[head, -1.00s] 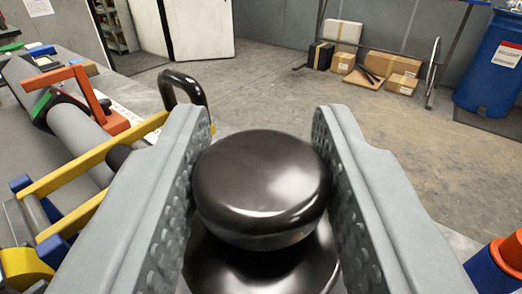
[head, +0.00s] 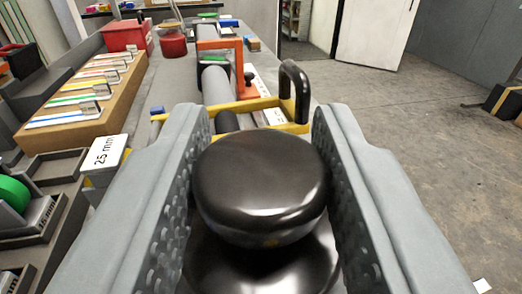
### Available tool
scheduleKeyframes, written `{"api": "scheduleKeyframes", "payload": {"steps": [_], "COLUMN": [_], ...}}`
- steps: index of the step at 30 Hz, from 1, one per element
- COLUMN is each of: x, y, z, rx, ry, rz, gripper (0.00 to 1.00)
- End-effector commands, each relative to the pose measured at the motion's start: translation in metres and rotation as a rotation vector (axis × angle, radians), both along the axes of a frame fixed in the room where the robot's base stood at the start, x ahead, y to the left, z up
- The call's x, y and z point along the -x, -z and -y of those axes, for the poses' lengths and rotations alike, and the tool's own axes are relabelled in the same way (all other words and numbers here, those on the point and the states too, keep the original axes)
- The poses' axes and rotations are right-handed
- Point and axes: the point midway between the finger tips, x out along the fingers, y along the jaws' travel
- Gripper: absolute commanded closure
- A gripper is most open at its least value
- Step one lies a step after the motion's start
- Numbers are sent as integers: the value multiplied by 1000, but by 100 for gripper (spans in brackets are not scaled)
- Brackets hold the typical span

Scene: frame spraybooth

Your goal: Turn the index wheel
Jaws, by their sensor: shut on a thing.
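My gripper (head: 261,190) is shut on a glossy black knob (head: 262,180) at the lower middle of the head view. The knob has a rounded cap over a wider dark lower part. Its sides lie between the two grey dimpled fingers. The index wheel itself cannot be told apart below the knob; the knob and fingers hide what is under them.
Beyond the knob is a yellow frame (head: 243,106) with a black handle (head: 294,92) and an orange bracket (head: 221,62). At left are a wooden rack (head: 78,104), a red box (head: 126,36) and a 25 mm label (head: 105,152). Open floor (head: 400,130) lies at right.

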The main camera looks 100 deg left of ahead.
Motion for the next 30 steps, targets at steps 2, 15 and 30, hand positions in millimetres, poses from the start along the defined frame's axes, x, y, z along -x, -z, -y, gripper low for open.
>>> {"api": "scheduleKeyframes", "payload": {"steps": [2,15,30], "x": [0,0,0], "y": [-2,-2,-1], "z": [0,-1,-2], "rx": [-1,-2,0], "ry": [-10,-18,-18], "rz": [3,4,1], "gripper": [88,88,47]}}
